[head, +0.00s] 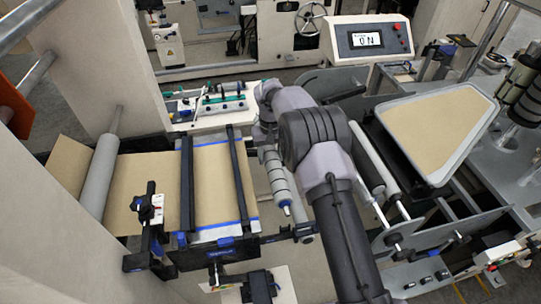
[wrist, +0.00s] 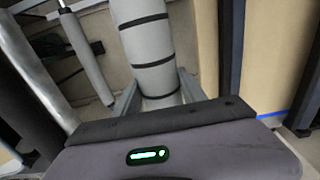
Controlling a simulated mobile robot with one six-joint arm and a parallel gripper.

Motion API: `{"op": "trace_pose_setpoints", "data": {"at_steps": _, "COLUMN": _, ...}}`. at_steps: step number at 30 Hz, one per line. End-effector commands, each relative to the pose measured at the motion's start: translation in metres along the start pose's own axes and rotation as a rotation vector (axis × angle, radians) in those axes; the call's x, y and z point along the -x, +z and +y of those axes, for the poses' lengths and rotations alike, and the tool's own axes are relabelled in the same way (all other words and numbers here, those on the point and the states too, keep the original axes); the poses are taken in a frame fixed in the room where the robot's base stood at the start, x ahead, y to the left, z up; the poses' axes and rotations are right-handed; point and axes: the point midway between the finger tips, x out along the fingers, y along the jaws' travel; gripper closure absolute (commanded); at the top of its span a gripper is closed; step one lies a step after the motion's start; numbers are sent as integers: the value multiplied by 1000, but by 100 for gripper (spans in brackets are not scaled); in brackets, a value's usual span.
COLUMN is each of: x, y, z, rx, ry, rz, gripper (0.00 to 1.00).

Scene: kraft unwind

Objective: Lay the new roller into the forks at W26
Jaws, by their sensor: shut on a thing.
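The new roller (head: 279,184) is a light grey cylinder with dark bands and a pale end tip. In the head view it hangs tilted in the gap between the brown web and my arm. In the wrist view the roller (wrist: 147,45) runs up from between the fingers of my gripper (wrist: 158,92), which is shut on it. In the head view my arm hides most of the gripper. I cannot make out a W26 label.
Left of the roller, brown web (head: 215,183) lies under two dark crossbars (head: 187,185). At right are bare rollers (head: 375,158) and a framed brown panel (head: 440,125). A tray of tools (head: 210,103) and a control panel (head: 368,40) are behind.

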Motion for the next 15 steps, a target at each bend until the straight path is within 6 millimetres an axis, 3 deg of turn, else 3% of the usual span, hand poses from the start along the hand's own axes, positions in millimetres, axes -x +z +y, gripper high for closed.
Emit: {"op": "trace_pose_setpoints", "data": {"at_steps": 15, "x": -33, "y": 1, "z": 0, "rx": 0, "ry": 0, "rz": 1, "gripper": 100}}
